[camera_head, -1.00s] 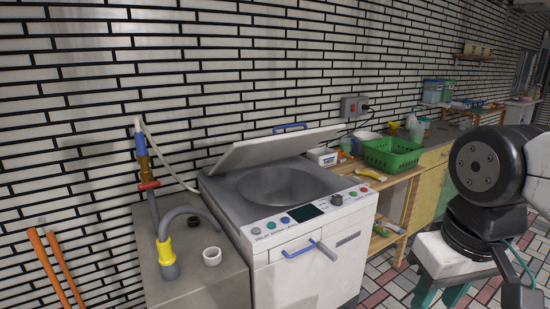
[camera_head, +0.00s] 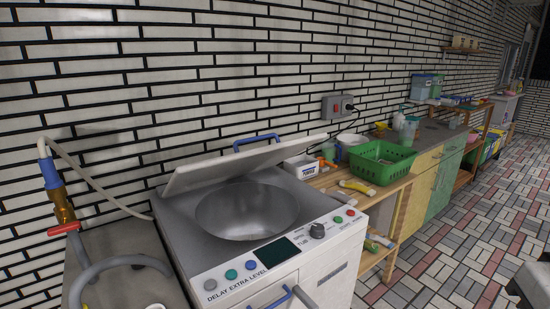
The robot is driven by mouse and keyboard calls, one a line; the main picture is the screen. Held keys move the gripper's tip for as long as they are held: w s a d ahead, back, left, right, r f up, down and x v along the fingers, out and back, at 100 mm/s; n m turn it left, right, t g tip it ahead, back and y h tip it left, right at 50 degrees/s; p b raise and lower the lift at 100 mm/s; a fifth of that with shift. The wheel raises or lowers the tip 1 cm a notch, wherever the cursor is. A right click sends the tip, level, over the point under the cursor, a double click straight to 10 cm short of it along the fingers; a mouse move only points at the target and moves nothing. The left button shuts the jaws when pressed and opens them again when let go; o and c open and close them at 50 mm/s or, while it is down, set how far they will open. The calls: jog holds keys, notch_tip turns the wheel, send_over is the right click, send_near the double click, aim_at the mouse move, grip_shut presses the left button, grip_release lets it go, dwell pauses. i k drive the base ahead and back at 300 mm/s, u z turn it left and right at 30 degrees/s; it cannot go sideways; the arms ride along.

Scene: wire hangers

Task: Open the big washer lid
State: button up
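The big washer (camera_head: 216,268) is a white top-loader at the centre left of the head view. Its white lid (camera_head: 240,162) stands partly raised, tilted up from the back, with a blue handle (camera_head: 257,138) on it. The round metal drum (camera_head: 247,210) shows below the lid. The front panel has a dark screen (camera_head: 277,252), coloured buttons and a knob. A piece of my own body shows at the lower right edge, but my gripper is not in the picture. Nothing is seen touching the lid.
A wooden bench right of the washer holds a white box (camera_head: 301,167), a green basket (camera_head: 381,162) and bottles. A grey counter with a hose and red-handled tap (camera_head: 65,229) stands left. The brick wall is close behind. Tiled floor (camera_head: 450,245) at right is open.

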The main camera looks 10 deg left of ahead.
aim_at(198, 175)
jog(key=i, duration=0.75)
jog(key=u, duration=0.95)
jog(key=i, duration=0.5)
jog(key=u, duration=0.55)
